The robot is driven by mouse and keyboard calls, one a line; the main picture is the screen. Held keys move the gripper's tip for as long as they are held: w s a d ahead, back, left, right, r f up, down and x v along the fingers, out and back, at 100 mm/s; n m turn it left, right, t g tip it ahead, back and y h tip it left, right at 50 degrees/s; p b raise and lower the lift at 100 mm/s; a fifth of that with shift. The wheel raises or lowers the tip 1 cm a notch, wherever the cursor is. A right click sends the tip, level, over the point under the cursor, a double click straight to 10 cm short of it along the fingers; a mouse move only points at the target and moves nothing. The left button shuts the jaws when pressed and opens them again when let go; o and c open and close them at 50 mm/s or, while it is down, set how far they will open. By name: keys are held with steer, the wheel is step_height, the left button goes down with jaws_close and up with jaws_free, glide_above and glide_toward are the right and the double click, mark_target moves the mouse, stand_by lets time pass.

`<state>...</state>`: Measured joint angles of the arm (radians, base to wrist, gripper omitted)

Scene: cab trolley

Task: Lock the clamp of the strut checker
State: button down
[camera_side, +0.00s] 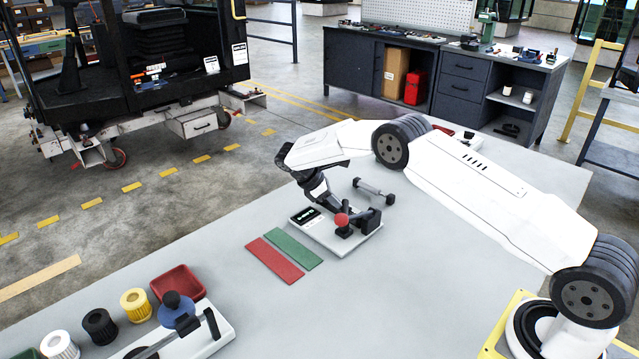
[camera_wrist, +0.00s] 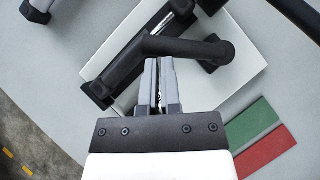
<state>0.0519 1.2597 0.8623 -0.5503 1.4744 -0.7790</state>
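The strut checker (camera_side: 315,234) is a white base plate with a dark display. It carries a black clamp (camera_side: 367,220) and a red ball knob (camera_side: 341,220), which is close below my gripper (camera_side: 322,197). In the wrist view, my gripper (camera_wrist: 160,82) has its two grey fingers almost together, with only a thin gap between them. The fingertips are at a black bent clamp lever (camera_wrist: 185,48), over the white plate (camera_wrist: 268,45). Nothing is visibly held, and I cannot tell whether the tips touch the lever. The red knob does not show in the wrist view.
A dumbbell-shaped strut (camera_side: 374,191) lies on the table behind the checker. Green (camera_side: 293,248) and red (camera_side: 275,261) strips lie in front. A red tray (camera_side: 178,282), several filter-like cylinders and another device (camera_side: 205,335) stand at lower left. The table's middle is clear.

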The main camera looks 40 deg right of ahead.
mark_target(345, 202)
steer(key=shift+s+d+f+m+g+y, duration=0.1)
steer(key=shift+s+d+m+g+y, duration=0.25)
steer(key=shift+d+m, duration=0.3)
steer(key=shift+s+d, duration=0.15)
steer(key=shift+d, duration=0.1)
steer(key=shift+s+d+m+g+y, duration=0.35)
steer(key=shift+m+g+y, duration=0.1)
steer(key=shift+m, duration=0.5)
steer(key=shift+s+d, duration=0.3)
steer(key=shift+s, duration=0.05)
steer(key=shift+s+d+m+g+y, duration=0.1)
steer(key=shift+s+m+g+y, duration=0.25)
steer(key=shift+m, duration=0.35)
steer(key=shift+w, duration=0.1)
